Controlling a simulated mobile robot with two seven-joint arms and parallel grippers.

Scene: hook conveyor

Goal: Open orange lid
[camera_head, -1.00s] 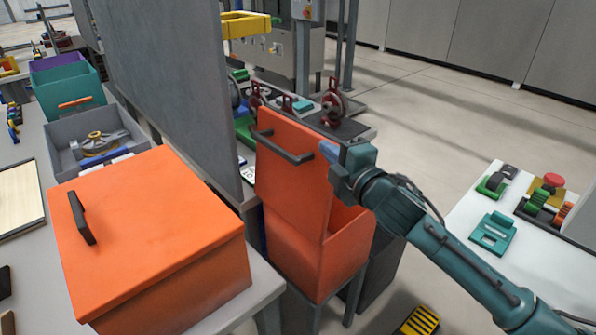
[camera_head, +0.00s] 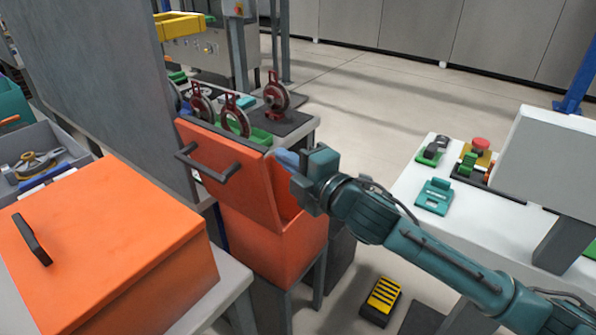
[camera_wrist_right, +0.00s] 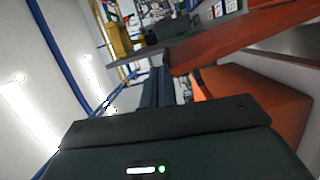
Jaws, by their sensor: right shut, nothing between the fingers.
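The orange lid (camera_head: 225,165) with a black bar handle (camera_head: 208,163) stands raised and leans left, away from the opening of its orange bin (camera_head: 275,245). The bin sits on a low stand, with its inside partly visible. My right gripper (camera_head: 287,160) is shut and empty at the lid's right side, above the bin opening; I cannot tell if it touches the lid. In the right wrist view, the gripper (camera_wrist_right: 160,85) points past the lid's edge (camera_wrist_right: 245,35), with the orange bin (camera_wrist_right: 265,95) to the right. My left gripper is not in view.
A second orange box (camera_head: 110,240) with a closed lid and black handle sits on the left table. A grey panel (camera_head: 90,75) stands behind the open lid. A white table (camera_head: 405,195) with small parts is at right. Red-framed wheels (camera_head: 235,115) stand behind the bin.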

